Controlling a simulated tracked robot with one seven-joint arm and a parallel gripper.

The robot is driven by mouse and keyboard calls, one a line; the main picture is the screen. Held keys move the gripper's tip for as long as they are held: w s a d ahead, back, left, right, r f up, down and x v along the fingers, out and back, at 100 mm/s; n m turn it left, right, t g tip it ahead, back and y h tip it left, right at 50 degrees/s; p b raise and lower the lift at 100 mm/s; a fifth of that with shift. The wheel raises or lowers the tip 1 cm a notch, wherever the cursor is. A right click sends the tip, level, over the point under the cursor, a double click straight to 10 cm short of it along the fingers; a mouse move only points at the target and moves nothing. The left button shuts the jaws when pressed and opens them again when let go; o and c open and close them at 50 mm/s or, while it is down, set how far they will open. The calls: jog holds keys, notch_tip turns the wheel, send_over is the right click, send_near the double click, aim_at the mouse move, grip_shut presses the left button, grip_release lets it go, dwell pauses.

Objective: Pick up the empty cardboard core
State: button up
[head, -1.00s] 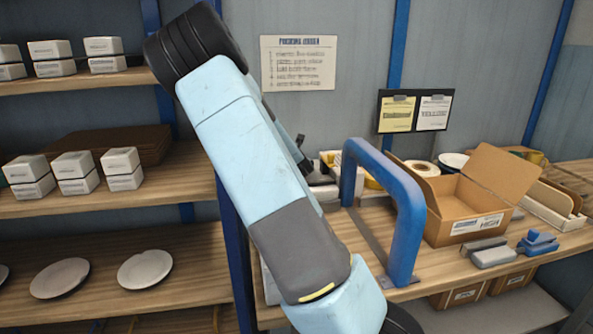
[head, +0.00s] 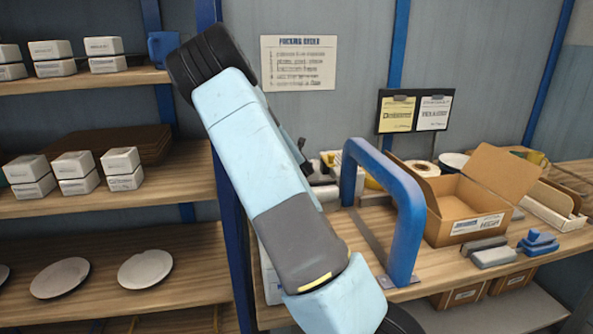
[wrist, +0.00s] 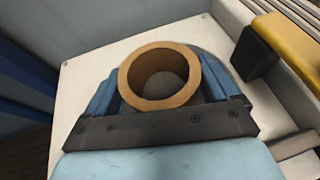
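The cardboard core (wrist: 130,88) is a short brown tube, seen end-on with its hollow middle open in the wrist view. It is over a pale flat surface. My gripper (wrist: 160,85) has one blue finger on the core's left and one on its right, both very close to it. The core covers the fingers' inner faces, so I cannot tell whether they press on it. In the head view my own arm hides the gripper, and I cannot make out the core there.
A blue arched frame (head: 408,215) stands on the wooden bench, right of my arm. An open cardboard box (head: 455,230), a tape roll (head: 425,169) and a blue-grey tool (head: 494,257) are further right. In the wrist view a yellow thing (wrist: 290,45) is close on the right.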

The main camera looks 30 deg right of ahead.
jog(key=c, duration=0.5)
